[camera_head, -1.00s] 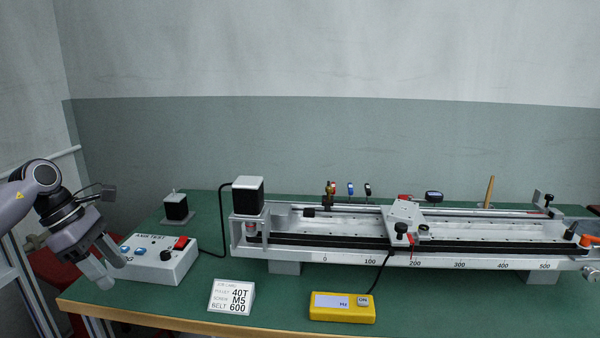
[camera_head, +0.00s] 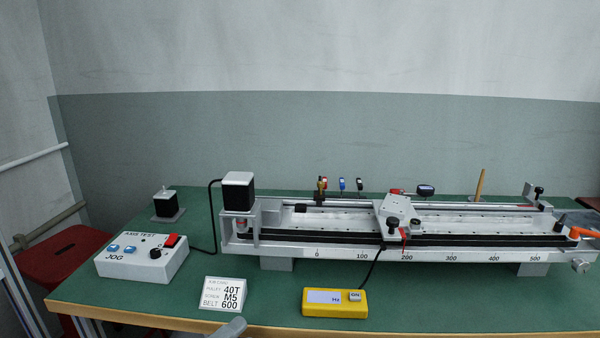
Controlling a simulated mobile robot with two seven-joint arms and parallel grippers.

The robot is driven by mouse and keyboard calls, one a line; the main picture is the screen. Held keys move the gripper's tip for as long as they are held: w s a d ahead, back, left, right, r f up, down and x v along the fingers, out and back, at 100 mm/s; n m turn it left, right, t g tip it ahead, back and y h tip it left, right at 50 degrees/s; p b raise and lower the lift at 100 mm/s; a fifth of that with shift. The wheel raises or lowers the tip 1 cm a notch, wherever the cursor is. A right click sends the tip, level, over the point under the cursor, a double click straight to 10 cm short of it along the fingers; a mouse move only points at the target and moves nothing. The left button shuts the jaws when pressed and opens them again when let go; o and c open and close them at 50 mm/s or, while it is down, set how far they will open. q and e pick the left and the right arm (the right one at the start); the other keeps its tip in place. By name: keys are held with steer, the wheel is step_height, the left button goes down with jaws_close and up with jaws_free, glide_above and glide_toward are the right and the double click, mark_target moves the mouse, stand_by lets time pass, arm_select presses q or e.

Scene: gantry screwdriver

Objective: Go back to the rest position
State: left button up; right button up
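Neither gripper can be made out in the head view. A small grey rounded piece (camera_head: 228,328) pokes up at the bottom edge, in front of the spec card; it looks like part of my own arm, and I cannot tell which part. The gantry (camera_head: 450,254) with its scale stands along the table. Its carriage (camera_head: 395,206) sits near the 200 mark. The white jog box (camera_head: 140,262) with a red switch is at the left. The yellow meter (camera_head: 335,303) lies in front of the gantry.
The spec card (camera_head: 223,294) stands on the green table (camera_head: 270,318) near the front edge. A small motor (camera_head: 165,203) stands at the back left. A red stool (camera_head: 60,270) is beside the table. An orange-handled tool (camera_head: 584,232) is at the far right.

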arm_select(q)
steer(key=s+a+f+n+g+y, duration=0.2)
steer(key=s+a+f+n+y, duration=0.3)
steer(key=s+f+n, duration=0.55)
steer(key=s+a+f+n+g+y, duration=0.25)
steer(key=s+f+n+y, duration=0.45)
steer(key=n, duration=0.7)
step_height(320, 180, up, 10)
steer(key=s+a+p, duration=0.1)
steer(key=a+p, duration=0.1)
steer(key=p, duration=1)
steer(key=shift+s+m, duration=0.3)
steer(key=shift+m, duration=0.15)
steer(key=shift+t, duration=0.25)
